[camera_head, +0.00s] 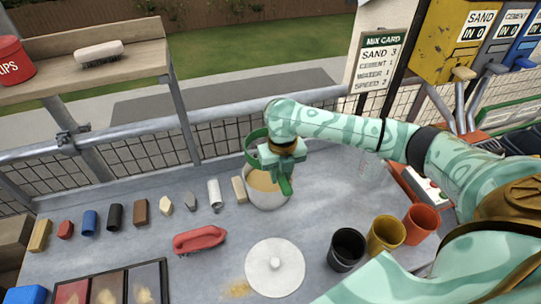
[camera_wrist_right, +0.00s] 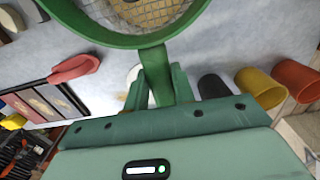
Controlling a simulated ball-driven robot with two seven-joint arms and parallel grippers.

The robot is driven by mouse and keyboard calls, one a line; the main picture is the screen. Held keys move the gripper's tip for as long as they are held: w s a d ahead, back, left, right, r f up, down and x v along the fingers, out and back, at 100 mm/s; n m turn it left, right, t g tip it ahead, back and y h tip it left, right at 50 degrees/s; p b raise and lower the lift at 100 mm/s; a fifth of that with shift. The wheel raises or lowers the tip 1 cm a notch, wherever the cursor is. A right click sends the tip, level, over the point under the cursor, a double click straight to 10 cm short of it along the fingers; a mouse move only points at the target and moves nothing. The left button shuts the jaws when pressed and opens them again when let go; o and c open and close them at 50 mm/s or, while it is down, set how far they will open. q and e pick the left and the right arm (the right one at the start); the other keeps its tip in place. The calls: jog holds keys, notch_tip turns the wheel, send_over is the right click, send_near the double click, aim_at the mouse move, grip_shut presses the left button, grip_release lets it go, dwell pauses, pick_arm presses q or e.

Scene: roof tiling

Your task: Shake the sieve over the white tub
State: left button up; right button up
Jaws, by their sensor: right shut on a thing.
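The white tub (camera_head: 268,203) stands on the grey table with sandy material in it. The green sieve (camera_head: 252,142) is above the tub's back left side, partly hidden by my right arm and gripper. My right gripper (camera_head: 283,166) is over the tub and shut on the sieve's handle. In the right wrist view, the right gripper (camera_wrist_right: 155,90) grips the handle, and the sieve's green ring (camera_wrist_right: 128,38) and mesh show at the top. Beige shows at the mesh; I cannot tell if it lies on the mesh or below it. My left gripper is not in view.
A white round lid (camera_head: 275,262) lies in front of the tub. Black (camera_head: 346,250), yellow (camera_head: 386,234) and orange (camera_head: 419,225) cups stand right. Several small blocks line the table left of the tub.

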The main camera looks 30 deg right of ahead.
jog(key=shift+w, duration=0.5)
jog(key=shift+s+a+f, duration=0.15)
jog(key=shift+s+a, duration=0.05)
jog(key=shift+s, duration=0.9)
jog(key=shift+s+a, duration=0.15)
jog(key=shift+s, duration=0.1)
jog(key=shift+w+d, duration=0.15)
jog(key=shift+w, duration=0.4)
jog(key=shift+w+d, duration=0.15)
jog(key=shift+w, duration=0.4)
jog(key=shift+w+d, duration=0.15)
jog(key=shift+w, duration=0.25)
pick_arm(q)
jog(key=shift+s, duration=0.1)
pick_arm(e)
jog(key=shift+w, duration=0.15)
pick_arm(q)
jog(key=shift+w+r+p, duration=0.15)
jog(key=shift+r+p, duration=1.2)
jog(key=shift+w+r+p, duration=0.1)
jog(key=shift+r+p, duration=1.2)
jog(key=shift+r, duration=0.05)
pick_arm(e)
jog(key=shift+r, duration=2.1)
